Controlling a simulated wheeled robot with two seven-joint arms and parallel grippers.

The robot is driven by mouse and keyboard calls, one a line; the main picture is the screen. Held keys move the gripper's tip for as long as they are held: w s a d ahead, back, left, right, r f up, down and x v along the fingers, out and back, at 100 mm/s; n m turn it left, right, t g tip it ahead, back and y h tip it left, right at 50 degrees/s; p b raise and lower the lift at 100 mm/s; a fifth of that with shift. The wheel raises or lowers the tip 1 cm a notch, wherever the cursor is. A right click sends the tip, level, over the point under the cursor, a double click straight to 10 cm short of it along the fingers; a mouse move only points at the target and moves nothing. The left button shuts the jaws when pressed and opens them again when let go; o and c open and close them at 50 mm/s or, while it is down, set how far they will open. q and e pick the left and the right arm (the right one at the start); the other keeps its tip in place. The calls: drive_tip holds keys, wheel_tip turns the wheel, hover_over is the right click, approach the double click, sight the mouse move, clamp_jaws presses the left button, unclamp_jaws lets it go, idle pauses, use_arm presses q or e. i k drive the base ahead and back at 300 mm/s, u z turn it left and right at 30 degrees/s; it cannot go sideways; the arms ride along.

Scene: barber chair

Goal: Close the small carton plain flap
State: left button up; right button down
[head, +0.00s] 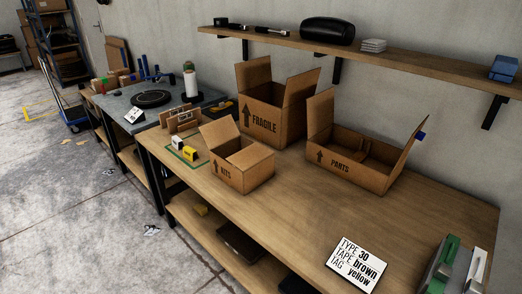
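The small carton (240,176), marked with BITS and an up arrow, stands on the wooden workbench (290,222), left of the middle. One plain brown flap (219,132) stands up at its back left. The carton's inside is mostly hidden. I cannot tell from this view which flap is the one named in the task. Neither of my grippers is in view.
The FRAGILE carton (275,107) stands behind, and the PARTS carton (347,167) to the right, both with raised flaps. Small yellow and white items (190,153) sit left of the small carton. A sign (358,263) lies in front. The bench's front middle is clear.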

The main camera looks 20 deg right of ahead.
sight(245, 159)
drive_tip(key=z, duration=0.2)
drive_tip(key=i, duration=1)
drive_tip(key=z, duration=0.05)
